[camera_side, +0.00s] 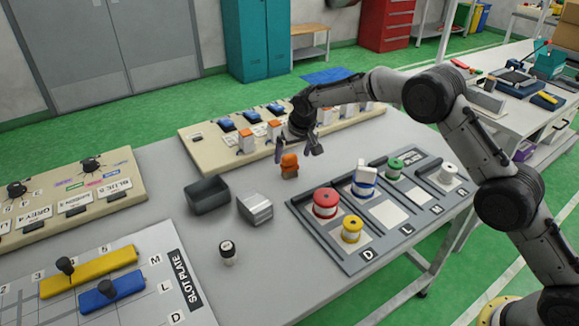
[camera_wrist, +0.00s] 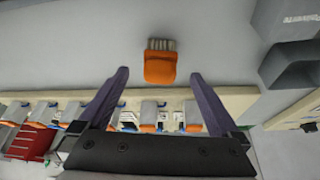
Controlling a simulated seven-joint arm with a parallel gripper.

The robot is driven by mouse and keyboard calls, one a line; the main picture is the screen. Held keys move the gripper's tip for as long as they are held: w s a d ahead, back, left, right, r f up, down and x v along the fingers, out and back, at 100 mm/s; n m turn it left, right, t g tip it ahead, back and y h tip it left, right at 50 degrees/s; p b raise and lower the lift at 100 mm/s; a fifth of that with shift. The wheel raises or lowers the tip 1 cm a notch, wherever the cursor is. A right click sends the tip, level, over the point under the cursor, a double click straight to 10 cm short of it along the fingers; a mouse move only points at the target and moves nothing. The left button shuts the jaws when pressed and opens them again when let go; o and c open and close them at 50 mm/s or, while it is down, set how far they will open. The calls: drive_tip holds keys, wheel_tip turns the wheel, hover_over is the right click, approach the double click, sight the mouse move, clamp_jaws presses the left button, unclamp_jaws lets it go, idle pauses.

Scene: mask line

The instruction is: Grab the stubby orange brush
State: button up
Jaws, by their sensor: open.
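The stubby orange brush (camera_side: 289,165) stands on the grey table near the front edge of the back panel. In the wrist view the brush (camera_wrist: 160,66) shows its orange body and pale grey bristles, centred a little beyond the fingertips. My gripper (camera_side: 297,150) is open and empty, just above and behind the brush in the side view. In the wrist view the two purple-grey fingers of my gripper (camera_wrist: 158,75) are spread wide, with the brush between their lines and apart from both.
A dark grey bin (camera_side: 207,196) and a silver block (camera_side: 255,209) stand left of the brush. A tray of spools (camera_side: 360,262) lies to the right. A beige panel (camera_side: 200,150) with blue and orange pieces runs behind. A small jar (camera_side: 228,253) stands in front.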

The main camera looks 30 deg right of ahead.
sight(291, 157)
drive_tip(key=shift+w+x, duration=0.2)
drive_tip(key=shift+x, duration=2.35)
drive_tip(key=shift+r, duration=0.15)
drive_tip(key=c, duration=1.5)
drive_tip(key=shift+o, duration=0.2)
